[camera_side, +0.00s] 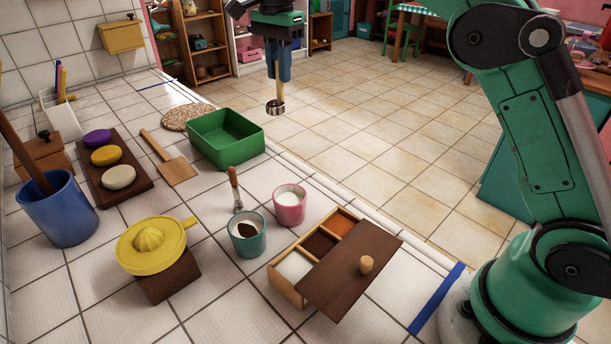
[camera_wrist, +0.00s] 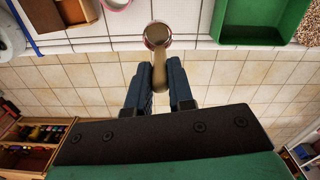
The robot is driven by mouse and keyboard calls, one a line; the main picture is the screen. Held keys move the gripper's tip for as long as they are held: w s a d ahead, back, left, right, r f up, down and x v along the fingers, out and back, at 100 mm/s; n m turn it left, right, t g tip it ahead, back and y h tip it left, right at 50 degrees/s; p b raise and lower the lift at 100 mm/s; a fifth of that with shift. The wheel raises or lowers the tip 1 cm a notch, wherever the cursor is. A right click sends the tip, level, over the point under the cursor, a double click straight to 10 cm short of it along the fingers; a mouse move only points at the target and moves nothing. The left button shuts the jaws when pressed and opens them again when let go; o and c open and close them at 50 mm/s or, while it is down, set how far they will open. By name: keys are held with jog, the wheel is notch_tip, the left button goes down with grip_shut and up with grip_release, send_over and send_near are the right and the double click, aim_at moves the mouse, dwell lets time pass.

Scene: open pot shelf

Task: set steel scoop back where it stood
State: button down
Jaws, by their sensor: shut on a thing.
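The steel scoop (camera_side: 276,107) has a small round metal cup and a pale wooden handle. My gripper (camera_side: 279,78) is shut on the handle, and the scoop hangs cup-down from it, in the air off the counter's edge, right of the green tray. In the wrist view the scoop's cup (camera_wrist: 157,35) is at top centre, its handle running down between the fingers of my gripper (camera_wrist: 160,76). The fingers hide part of the handle.
On the tiled counter are a green tray (camera_side: 213,155), a pink cup (camera_side: 290,212), a teal cup (camera_side: 247,245) and a compartment box (camera_side: 283,288) with a dark lid. A yellow juicer (camera_side: 150,262), a blue bucket (camera_side: 68,222) and a wooden spatula (camera_side: 178,171) stand or lie further left.

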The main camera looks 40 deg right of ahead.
notch_tip(320, 180, down, 16)
jog(key=shift+s+f, duration=0.1)
dwell(0.7)
jog(key=shift+f, duration=0.35)
dwell(0.5)
jog(key=c, duration=0.7)
grip_release()
notch_tip(320, 180, up, 7)
